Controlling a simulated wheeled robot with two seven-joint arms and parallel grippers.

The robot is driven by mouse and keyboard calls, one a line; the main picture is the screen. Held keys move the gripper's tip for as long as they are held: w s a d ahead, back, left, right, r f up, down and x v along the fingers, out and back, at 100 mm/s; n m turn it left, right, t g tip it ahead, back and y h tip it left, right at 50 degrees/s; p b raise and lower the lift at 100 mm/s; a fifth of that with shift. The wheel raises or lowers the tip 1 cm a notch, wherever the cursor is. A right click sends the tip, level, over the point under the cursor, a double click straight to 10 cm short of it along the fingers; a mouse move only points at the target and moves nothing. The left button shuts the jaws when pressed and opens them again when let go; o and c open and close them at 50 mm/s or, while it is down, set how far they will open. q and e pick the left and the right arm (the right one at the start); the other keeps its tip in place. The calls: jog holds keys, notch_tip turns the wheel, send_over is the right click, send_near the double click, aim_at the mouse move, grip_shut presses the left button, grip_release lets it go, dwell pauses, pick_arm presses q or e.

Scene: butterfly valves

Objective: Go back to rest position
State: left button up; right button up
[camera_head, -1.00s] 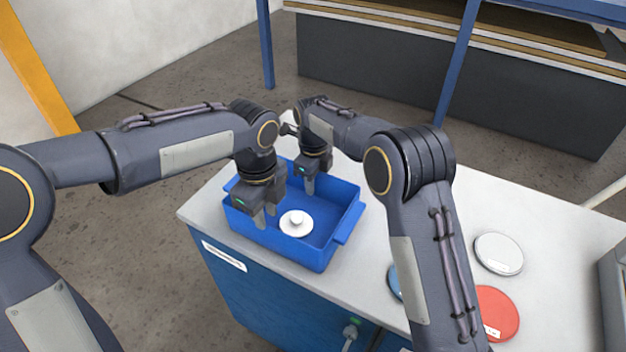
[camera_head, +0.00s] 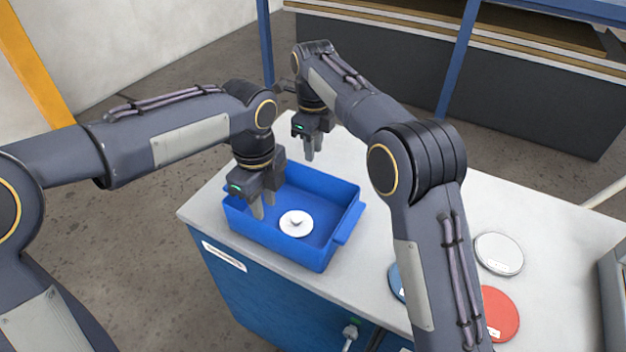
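My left gripper (camera_head: 263,207) is over the left part of the blue crate (camera_head: 289,248), pointing down. Its two fingers show slightly apart and nothing is seen between them. My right gripper (camera_head: 314,150) is above the table behind the crate, pointing down. Its fingers look close together with a narrow gap, and it holds nothing that I can see. A white disc with a small raised knob (camera_head: 296,223) lies on the crate's floor, apart from both grippers.
The crate stands on the white-topped table (camera_head: 365,265) near its left end. On the right lie a white-grey disc (camera_head: 499,253), a red disc (camera_head: 499,314) and a partly hidden blue disc (camera_head: 396,283). A blue post (camera_head: 459,60) stands behind the table.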

jog(key=shift+r, duration=0.25)
jog(key=shift+d, duration=0.1)
